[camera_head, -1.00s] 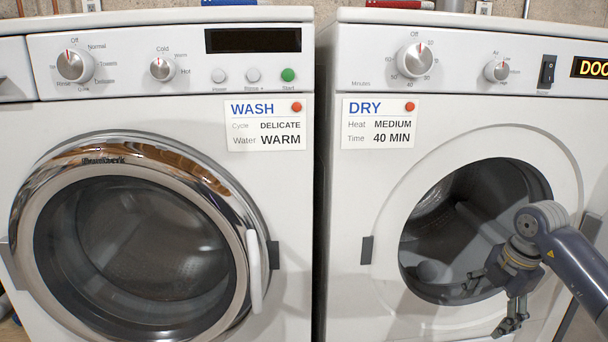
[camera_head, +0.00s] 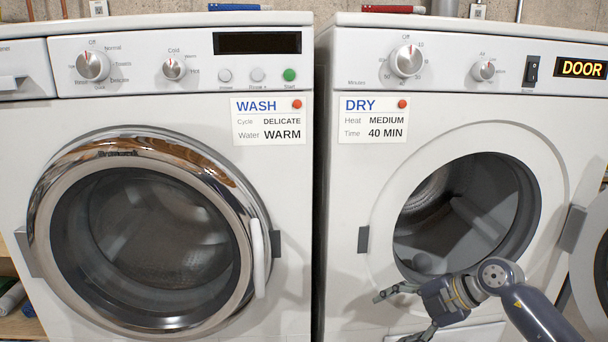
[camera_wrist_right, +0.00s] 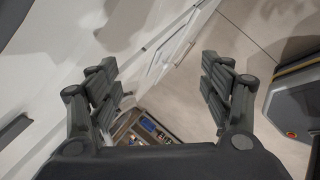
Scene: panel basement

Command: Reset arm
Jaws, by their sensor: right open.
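My right gripper (camera_head: 402,312) is in front of the lower part of the dryer (camera_head: 345,200), below and left of its round opening. In the right wrist view the same gripper (camera_wrist_right: 160,82) has its two fingers wide apart with nothing between them. The arm comes in from the lower right. The dryer's door (camera_head: 600,260) stands swung open at the right edge. The drum (camera_head: 470,215) is dark, with a small rounded grey shape (camera_head: 423,262) at its lower left. My left gripper is not in view.
The washer (camera_head: 300,190) stands at left with its round chrome-rimmed door (camera_head: 150,240) shut. The dryer display (camera_head: 582,68) reads DOOR. Cards for WASH (camera_head: 269,121) and DRY (camera_head: 374,119) are on the fronts. The wrist view shows open floor (camera_wrist_right: 230,50) and a shelf with items (camera_wrist_right: 145,130).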

